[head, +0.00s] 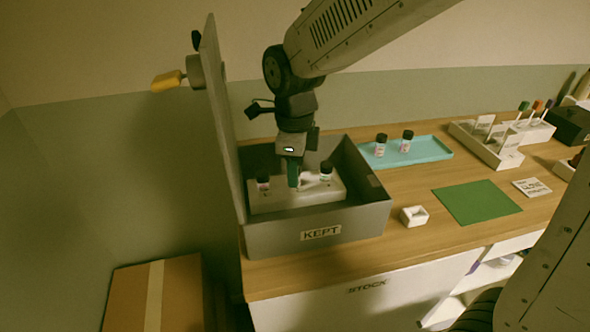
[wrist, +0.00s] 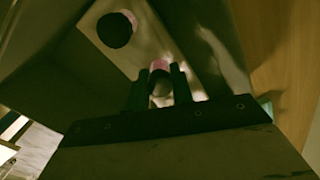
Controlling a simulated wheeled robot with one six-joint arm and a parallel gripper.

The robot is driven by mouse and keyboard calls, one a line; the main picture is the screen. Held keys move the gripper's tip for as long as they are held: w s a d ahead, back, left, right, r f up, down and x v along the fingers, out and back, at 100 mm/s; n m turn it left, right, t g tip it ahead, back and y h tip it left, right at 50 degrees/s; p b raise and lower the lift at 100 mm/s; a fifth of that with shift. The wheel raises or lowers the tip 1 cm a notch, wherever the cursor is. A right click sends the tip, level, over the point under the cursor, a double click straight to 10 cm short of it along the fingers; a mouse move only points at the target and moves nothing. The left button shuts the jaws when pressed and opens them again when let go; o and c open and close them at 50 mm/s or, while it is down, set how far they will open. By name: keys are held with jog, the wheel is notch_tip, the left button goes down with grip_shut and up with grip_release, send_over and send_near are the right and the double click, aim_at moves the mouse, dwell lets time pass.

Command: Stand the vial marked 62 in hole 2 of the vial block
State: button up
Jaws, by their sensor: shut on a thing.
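The pale vial block (head: 285,200) stands inside the grey box marked KEPT (head: 370,222). Two dark-capped vials stand in it, one at its left end (head: 263,183) and one toward its right end (head: 326,171). My gripper (head: 294,184) points down over the block's middle, between those two. In the wrist view my gripper (wrist: 160,84) is shut on a vial with a pinkish label (wrist: 160,65), close over the block's pale top (wrist: 150,36). I cannot tell whether its base is inside a hole. Another dark-capped vial (wrist: 115,29) stands beside it. No vial or hole numbers are readable.
The box walls surround the block, and a tall upright panel (head: 222,110) rises at its left. A turquoise tray (head: 430,151) with two vials lies to the right. A small white holder (head: 414,216), a green mat (head: 476,202) and white racks stand farther right.

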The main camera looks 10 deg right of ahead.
jog(key=shift+f, duration=0.4)
